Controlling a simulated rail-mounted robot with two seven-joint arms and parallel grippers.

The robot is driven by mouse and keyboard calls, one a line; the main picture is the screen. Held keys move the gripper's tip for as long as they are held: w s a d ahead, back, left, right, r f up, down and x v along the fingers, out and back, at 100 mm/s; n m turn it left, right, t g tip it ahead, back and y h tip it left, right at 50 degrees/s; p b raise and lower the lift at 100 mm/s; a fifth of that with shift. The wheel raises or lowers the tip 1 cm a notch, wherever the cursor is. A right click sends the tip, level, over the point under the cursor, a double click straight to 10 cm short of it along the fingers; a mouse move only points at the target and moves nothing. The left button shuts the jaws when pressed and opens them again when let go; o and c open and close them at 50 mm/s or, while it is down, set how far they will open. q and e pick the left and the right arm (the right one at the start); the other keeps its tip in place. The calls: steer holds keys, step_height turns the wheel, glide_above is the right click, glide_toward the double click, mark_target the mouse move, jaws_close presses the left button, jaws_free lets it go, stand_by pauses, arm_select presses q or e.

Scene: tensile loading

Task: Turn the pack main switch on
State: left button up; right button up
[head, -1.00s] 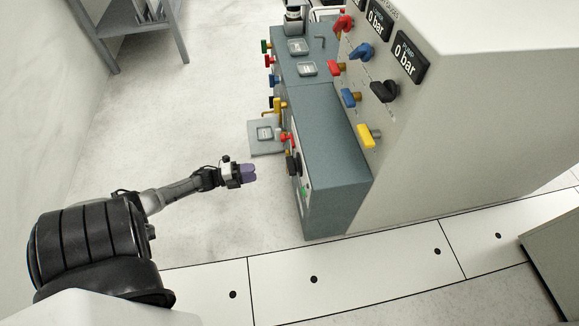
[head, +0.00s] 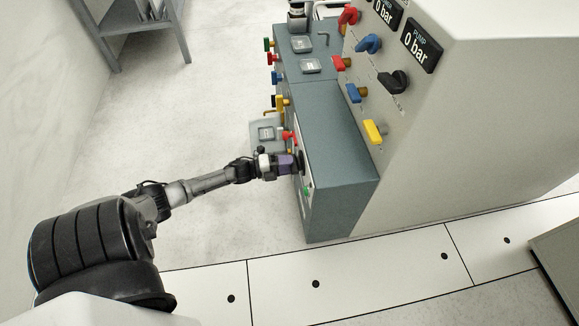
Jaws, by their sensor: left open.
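The hydraulic pack is a teal cabinet (head: 335,160) in the middle of the head view. Its left face is seen at a steep angle. A black rotary knob (head: 300,161) on that face, likely the main switch, shows only in part. My left gripper (head: 293,164), with purple fingers, is open and reaches the knob from the left. The fingers overlap the knob's near side; I cannot tell whether they touch it. My right gripper is not in view.
A pale panel (head: 450,130) with more handles and "0 bar" displays (head: 422,47) rises on the right.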

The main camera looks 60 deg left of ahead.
arm_select(q)
steer(key=shift+w+d, duration=0.2)
steer(key=shift+w, duration=0.3)
jaws_close()
